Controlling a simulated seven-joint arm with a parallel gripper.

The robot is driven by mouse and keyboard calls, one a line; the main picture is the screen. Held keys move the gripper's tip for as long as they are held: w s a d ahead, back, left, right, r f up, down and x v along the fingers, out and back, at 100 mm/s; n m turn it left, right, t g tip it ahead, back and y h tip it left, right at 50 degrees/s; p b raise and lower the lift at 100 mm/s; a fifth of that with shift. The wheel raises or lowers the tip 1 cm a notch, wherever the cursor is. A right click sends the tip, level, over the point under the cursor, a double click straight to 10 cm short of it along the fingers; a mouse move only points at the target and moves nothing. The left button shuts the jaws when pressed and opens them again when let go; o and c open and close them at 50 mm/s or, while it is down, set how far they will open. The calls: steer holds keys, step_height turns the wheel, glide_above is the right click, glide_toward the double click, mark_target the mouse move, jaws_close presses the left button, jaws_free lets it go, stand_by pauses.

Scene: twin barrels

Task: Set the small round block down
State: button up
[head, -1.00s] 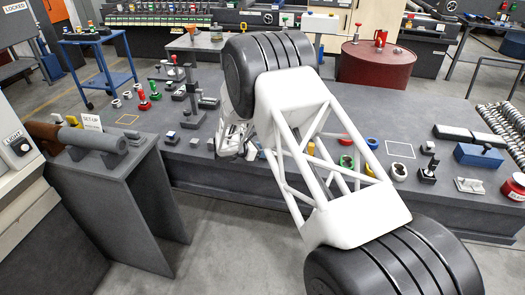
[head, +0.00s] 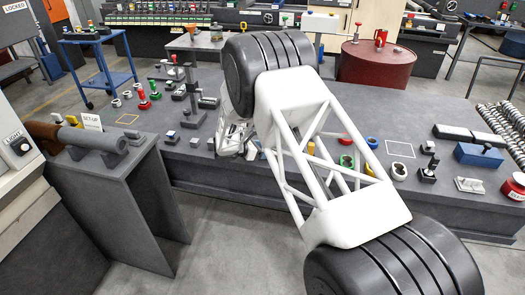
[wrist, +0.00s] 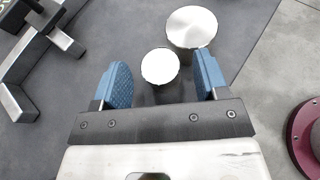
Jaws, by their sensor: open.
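The small round block (wrist: 160,66) is a pale metal cylinder, seen from above in the wrist view. It stands on the dark grey bench top, between and slightly beyond the blue pads of my gripper (wrist: 163,80). The gripper is open, with a visible gap on each side of the block. A larger round block (wrist: 192,27) stands just beyond it, to the upper right. In the head view my gripper (head: 236,140) is low over the bench's front edge, partly hidden by my arm; I cannot make out the small block there.
In the wrist view a grey metal fixture (wrist: 40,55) lies at left, and a dark red round object (wrist: 303,138) is at right. The bench edge runs close on the right. In the head view, a grey stand (head: 190,95) and several small parts are on the bench (head: 290,125).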

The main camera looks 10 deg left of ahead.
steer(key=v, duration=1.2)
stand_by(0.8)
steer(key=s+d+r+m+g+y, duration=0.1)
steer(key=s+d+r+m+g, duration=0.3)
steer(key=d+r, duration=0.75)
steer(key=s+d+r+m+g+y, duration=0.15)
steer(key=s+d+r+m, duration=0.4)
steer(key=d, duration=0.85)
steer(key=s+d+r+m+g+y, duration=0.25)
steer(key=s+d+r+m, duration=0.45)
steer(key=s+d+r, duration=0.65)
steer(key=s+d+m+t+y, duration=0.1)
steer(key=s+d+m, duration=0.4)
steer(key=s, duration=0.7)
steer(key=s+d+m+t+y, duration=0.1)
steer(key=s+d+m+y, duration=0.3)
steer(key=s, duration=0.8)
steer(key=shift+d+m, duration=0.45)
steer(key=shift+d, duration=0.05)
